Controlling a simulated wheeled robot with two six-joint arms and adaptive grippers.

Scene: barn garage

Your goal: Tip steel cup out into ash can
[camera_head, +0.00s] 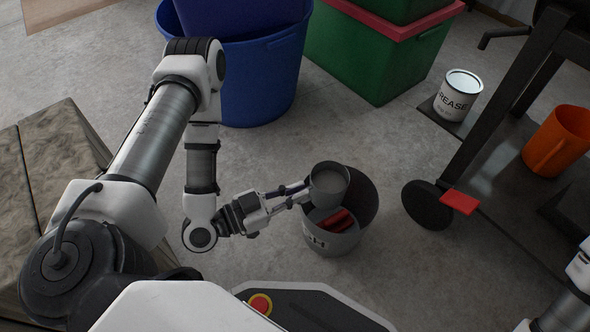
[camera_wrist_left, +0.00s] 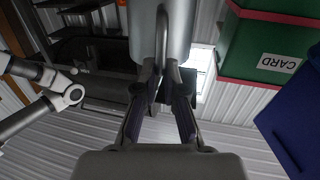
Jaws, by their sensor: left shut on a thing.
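The steel cup (camera_head: 330,184) is in my left gripper (camera_head: 302,192), which is shut on its handle (camera_wrist_left: 161,38). The cup's grey body also shows in the left wrist view (camera_wrist_left: 181,35), its upper part cut off by the frame. In the head view the cup is in front of the ash can (camera_head: 345,243), over its upper left part. Its opening shows from above, and the cup looks about upright; I cannot tell what is in it. The grey can stands on the floor, partly lettered, with something red inside. My right gripper is out of view.
A blue bin (camera_head: 262,85) and green crates with a red rim (camera_head: 365,62) stand behind. A grease tin (camera_head: 458,97), a dark bench and an orange mug (camera_head: 557,140) are at the right. A dark round disc (camera_head: 427,205) with a red piece is right of the can.

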